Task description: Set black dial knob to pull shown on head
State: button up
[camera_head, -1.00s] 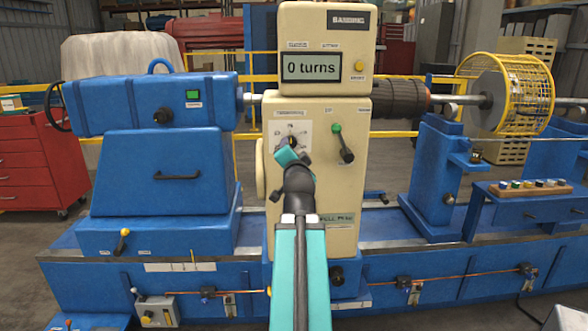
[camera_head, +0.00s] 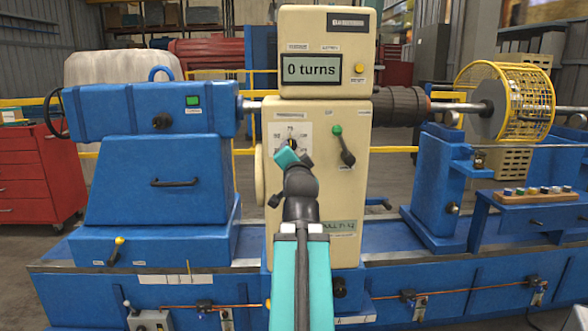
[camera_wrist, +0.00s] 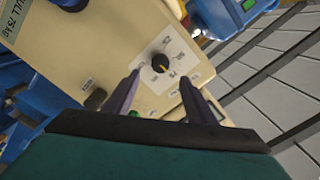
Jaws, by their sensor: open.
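The black dial knob (camera_wrist: 161,63) sits on a white marked plate (camera_wrist: 172,48) on the cream cabinet (camera_wrist: 105,30). Its yellow pointer aims toward the bottom of the wrist view; the scale marks are too small to read. In the head view my gripper (camera_head: 287,157) partly covers the dial plate (camera_head: 303,129). In the wrist view my open gripper (camera_wrist: 160,76) has one finger to each side below the knob, and I see no contact. A greenish label (camera_head: 338,226) low on the cabinet shows a pull value; in the wrist view the label (camera_wrist: 9,20) seems to read 75 kg.
The cabinet display (camera_head: 311,69) reads "0 turns". A blue headstock (camera_head: 150,108) is at left, a yellow cage (camera_head: 525,102) at right. A red tool chest (camera_head: 35,175) stands far left.

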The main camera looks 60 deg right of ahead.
jog(key=shift+b+v, duration=1.85)
jog(key=shift+b, duration=0.6)
